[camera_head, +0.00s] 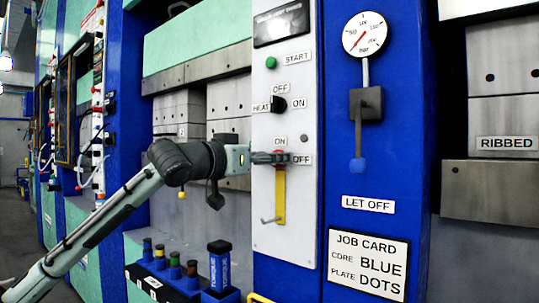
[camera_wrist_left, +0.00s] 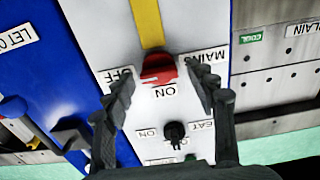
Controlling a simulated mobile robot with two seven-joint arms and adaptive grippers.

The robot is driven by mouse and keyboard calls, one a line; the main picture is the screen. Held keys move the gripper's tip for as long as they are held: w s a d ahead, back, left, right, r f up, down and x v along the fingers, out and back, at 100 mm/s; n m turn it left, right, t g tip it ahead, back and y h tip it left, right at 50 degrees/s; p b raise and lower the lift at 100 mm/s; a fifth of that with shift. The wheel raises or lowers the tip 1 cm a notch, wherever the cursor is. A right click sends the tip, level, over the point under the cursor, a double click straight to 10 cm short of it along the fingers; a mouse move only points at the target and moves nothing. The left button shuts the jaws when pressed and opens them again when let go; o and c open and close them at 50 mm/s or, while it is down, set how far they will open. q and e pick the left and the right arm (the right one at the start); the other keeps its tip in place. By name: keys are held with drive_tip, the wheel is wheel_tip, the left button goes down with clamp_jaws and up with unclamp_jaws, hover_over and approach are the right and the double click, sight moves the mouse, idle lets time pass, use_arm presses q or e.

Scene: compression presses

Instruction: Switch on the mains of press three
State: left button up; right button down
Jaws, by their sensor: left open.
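The red mains switch (camera_head: 279,153) is on the white control panel (camera_head: 262,205), with ON above it and OFF to its right. In the left wrist view the red switch (camera_wrist_left: 158,68) lies between my fingers, its long side roughly along the line towards OFF. My left gripper (camera_head: 270,158) is open in front of it and partly hides it in the head view. In the left wrist view the left gripper (camera_wrist_left: 160,75) has a finger on each side of the switch; contact is not clear. A yellow strip (camera_head: 280,200) runs down from the switch. No press number is readable.
Above are a heat knob (camera_head: 279,104) and a green start button (camera_head: 270,62). A small hook (camera_head: 268,219) sticks out below. To the right are a gauge (camera_head: 365,34), a let-off lever (camera_head: 358,162) and a job card (camera_head: 368,263). A blue rack (camera_head: 170,275) stands lower left.

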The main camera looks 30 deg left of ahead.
use_arm(q)
drive_tip(key=shift+c, duration=0.3)
drive_tip(key=c, duration=1.1)
drive_tip(key=shift+n, duration=0.3)
drive_tip(key=n+p, duration=0.1)
drive_tip(key=n, duration=0.4)
drive_tip(key=n+p, duration=0.1)
drive_tip(key=n, duration=0.5)
drive_tip(key=n+p, duration=0.1)
drive_tip(key=n, duration=0.5)
drive_tip(key=shift+a+f, duration=0.25)
use_arm(e)
drive_tip(key=s+f+g, duration=0.1)
drive_tip(key=s+f, duration=0.3)
drive_tip(key=f, duration=0.5)
drive_tip(key=shift+d, duration=0.4)
use_arm(q)
drive_tip(key=shift+n, duration=0.3)
use_arm(e)
drive_tip(key=shift+f, duration=0.1)
